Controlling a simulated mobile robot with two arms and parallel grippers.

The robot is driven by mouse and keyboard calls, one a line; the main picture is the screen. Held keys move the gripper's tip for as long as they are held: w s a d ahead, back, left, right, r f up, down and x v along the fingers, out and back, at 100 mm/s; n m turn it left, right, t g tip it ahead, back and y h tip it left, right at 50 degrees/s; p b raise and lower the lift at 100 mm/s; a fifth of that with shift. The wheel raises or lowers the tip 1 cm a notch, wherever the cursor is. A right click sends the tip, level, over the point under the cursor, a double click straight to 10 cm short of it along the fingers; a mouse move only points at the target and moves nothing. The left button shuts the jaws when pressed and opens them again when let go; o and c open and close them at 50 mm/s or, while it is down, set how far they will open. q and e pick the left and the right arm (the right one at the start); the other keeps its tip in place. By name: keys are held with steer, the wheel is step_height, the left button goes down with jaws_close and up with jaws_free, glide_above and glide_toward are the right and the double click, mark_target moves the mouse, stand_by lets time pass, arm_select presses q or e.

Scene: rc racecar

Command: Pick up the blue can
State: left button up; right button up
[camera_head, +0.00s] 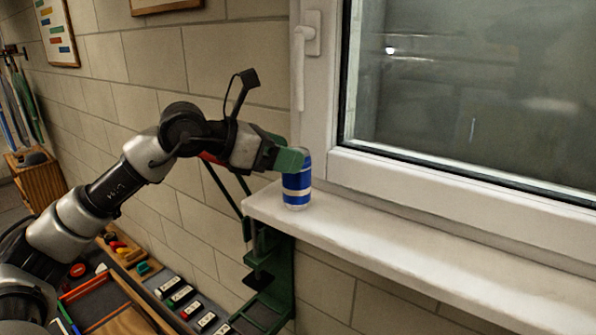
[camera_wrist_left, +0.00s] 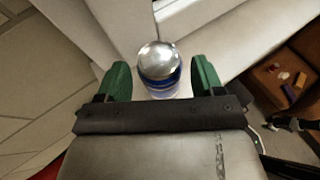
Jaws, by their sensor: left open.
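The blue can (camera_head: 297,187), with a white band, stands upright on the white window sill (camera_head: 420,243) near the sill's left end. My left gripper (camera_head: 291,160) reaches it from the left, and a green finger overlaps the can's upper part in the head view. In the left wrist view the can (camera_wrist_left: 158,62) shows its silver top between the two green fingers of my left gripper (camera_wrist_left: 161,82). The fingers are open, with a gap visible on each side of the can.
The window frame (camera_head: 325,165) and its handle (camera_head: 302,60) rise just behind the can. A green metal bracket (camera_head: 272,270) is below the sill's left end. Tools and small boxes (camera_head: 180,297) lie below on the left. The sill is clear to the right.

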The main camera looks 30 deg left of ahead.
arm_select(q)
steer(key=p+x, duration=0.1)
steer(key=x, duration=0.2)
steer(key=shift+r, duration=0.1)
steer(key=shift+w, duration=0.2)
steer(key=c, duration=0.7)
arm_select(e)
steer(key=shift+w+d+r, duration=0.15)
steer(key=shift+d+r, duration=0.05)
steer(key=shift+r, duration=0.4)
steer(key=shift+w+d+r, duration=0.15)
steer(key=shift+r, duration=0.4)
arm_select(q)
steer(key=shift+o, duration=0.2)
arm_select(e)
steer(key=shift+a+f, duration=0.1)
steer(key=shift+a, duration=0.05)
